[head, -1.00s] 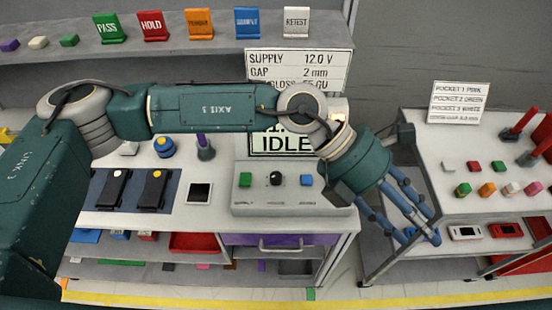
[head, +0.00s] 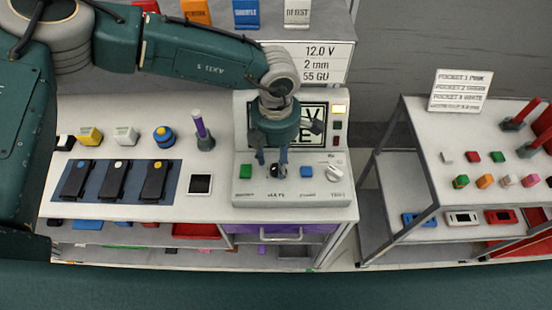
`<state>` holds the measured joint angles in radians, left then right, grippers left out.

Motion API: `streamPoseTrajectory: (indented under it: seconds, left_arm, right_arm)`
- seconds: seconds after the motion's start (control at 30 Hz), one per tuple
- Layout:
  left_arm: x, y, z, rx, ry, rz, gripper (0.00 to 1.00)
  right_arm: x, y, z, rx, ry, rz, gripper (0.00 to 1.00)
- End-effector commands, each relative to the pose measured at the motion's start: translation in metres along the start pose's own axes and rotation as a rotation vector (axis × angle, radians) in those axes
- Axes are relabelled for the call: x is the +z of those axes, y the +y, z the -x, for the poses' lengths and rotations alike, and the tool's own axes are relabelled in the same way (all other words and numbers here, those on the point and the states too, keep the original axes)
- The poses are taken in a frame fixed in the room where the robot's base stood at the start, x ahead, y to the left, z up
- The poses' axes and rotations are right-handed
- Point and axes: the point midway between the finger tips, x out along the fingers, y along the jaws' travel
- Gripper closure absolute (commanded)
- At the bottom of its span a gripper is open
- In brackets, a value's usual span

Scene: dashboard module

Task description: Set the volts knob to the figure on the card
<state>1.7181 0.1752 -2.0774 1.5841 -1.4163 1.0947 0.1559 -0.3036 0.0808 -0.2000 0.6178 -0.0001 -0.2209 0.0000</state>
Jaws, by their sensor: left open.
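The volts knob (head: 276,171) is a small dark dial on the grey dashboard module (head: 240,188), between a green button (head: 246,171) and a blue button (head: 306,172). My left gripper (head: 272,161) points down over it, open, with one finger on each side of the knob. I cannot tell whether the fingers touch it. The card (head: 328,62) stands behind the module; it reads 12.0 V, 2 mm and 55 GU, its left part hidden by my arm. The module's screen (head: 312,122) is mostly covered by my gripper. My right gripper is out of view.
A white dial (head: 333,171) sits right of the blue button. Left on the bench are three black pedals (head: 112,180), coloured buttons and a purple-topped stick (head: 202,131). A cart (head: 420,150) with small blocks stands to the right, past a gap.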

Motion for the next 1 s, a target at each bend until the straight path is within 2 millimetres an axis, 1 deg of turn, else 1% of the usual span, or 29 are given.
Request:
streamPoseTrajectory:
  seconds: [0.03, 0.2, 0.33, 0.53, 0.6, 0.67, 0.7, 0.77, 1.0]
  left_arm:
    - [0.0, -0.001, -0.005, -0.002, 0.002, 0.001, 0.56]
    - [0.0, 0.0, -0.021, 0.0, 0.0, 0.001, 0.56]
    - [0.001, 0.0, -0.026, -0.001, -0.001, 0.001, 0.56]
    - [0.001, 0.0, -0.026, -0.001, -0.001, 0.001, 0.56]
    - [0.001, 0.0, -0.026, -0.001, -0.001, 0.001, 0.7]
    - [0.001, 0.0, -0.026, -0.001, -0.001, 0.001, 0.82]
    - [0.001, 0.0, -0.026, -0.001, -0.001, 0.001, 0.9]
    - [0.001, 0.0, -0.026, -0.001, -0.001, 0.001, 1.0]
    - [0.001, 0.0, -0.026, 0.0, -0.002, -0.01, 1.0]
  right_arm:
    - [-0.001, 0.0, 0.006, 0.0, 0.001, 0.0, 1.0]
    - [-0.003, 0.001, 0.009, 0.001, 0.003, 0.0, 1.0]
    - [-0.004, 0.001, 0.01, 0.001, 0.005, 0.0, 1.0]
    - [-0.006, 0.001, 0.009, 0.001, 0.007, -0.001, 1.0]
    - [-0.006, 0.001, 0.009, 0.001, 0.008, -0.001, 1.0]
    - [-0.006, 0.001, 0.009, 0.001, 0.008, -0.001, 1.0]
    - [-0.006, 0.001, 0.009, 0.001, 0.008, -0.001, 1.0]
    - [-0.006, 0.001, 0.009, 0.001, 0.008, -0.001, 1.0]
    - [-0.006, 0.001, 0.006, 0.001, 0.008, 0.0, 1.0]
